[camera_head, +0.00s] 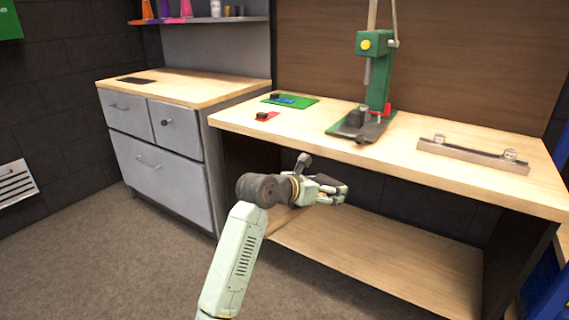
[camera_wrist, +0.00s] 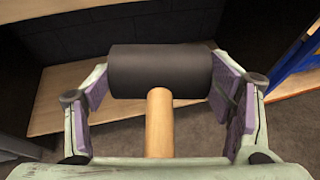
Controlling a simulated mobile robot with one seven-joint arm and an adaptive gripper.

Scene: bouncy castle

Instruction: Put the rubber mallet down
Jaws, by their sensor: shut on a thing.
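The rubber mallet has a black cylindrical head (camera_wrist: 160,70) and a light wooden handle (camera_wrist: 159,122), both clear in the wrist view. The head lies crosswise between the purple-padded fingers of my gripper (camera_wrist: 162,78), which are shut on its two ends. The handle points back toward the palm, and its far end is hidden. In the head view my gripper (camera_head: 332,190) is in front of the workbench (camera_head: 220,118), below its top and above its lower shelf (camera_head: 390,258). I cannot clearly make out the mallet in that view.
On the bench top stand a green press (camera_head: 376,85), a metal bar fixture (camera_head: 472,155), a green mat (camera_head: 300,102) and a small red mat (camera_head: 267,117). Bare wood shows between them. A grey drawer cabinet (camera_head: 165,145) stands at left. The lower shelf looks clear.

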